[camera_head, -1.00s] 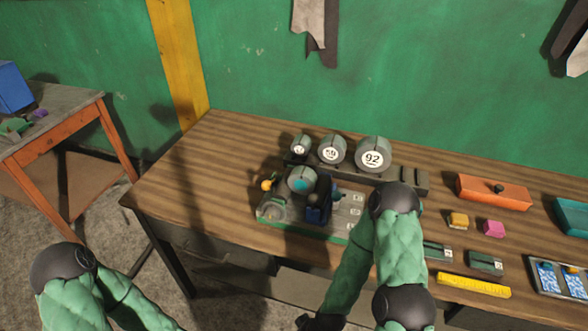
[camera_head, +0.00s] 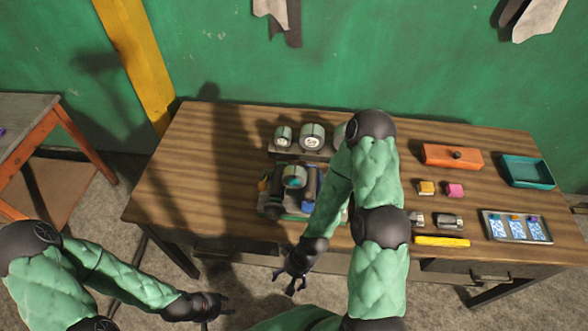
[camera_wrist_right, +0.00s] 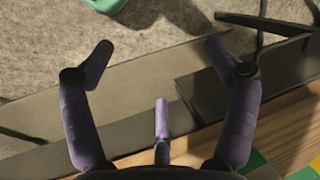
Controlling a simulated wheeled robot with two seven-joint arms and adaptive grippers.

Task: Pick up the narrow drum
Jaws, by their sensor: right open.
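Three grey-green drums with white number faces stand in a row on a dark rack at the back of the workbench (camera_head: 200,150). The narrowest-looking drum (camera_head: 283,132) is at the left end, beside a middle drum (camera_head: 312,136); the right-hand drum (camera_head: 340,135) is partly hidden by my right arm. My right gripper (camera_head: 290,284) is in front of the bench's front edge, well short of the drums. In the right wrist view it is open and empty (camera_wrist_right: 160,52). My left gripper (camera_head: 220,308) is low at the bottom left, away from the bench; its fingers are too small to judge.
A machine with another drum (camera_head: 294,176) sits in front of the rack. To the right are an orange box (camera_head: 453,156), a teal tray (camera_head: 527,171), yellow and pink blocks, a yellow ruler (camera_head: 442,241) and a tray of blue packets (camera_head: 490,234). The bench's left part is clear.

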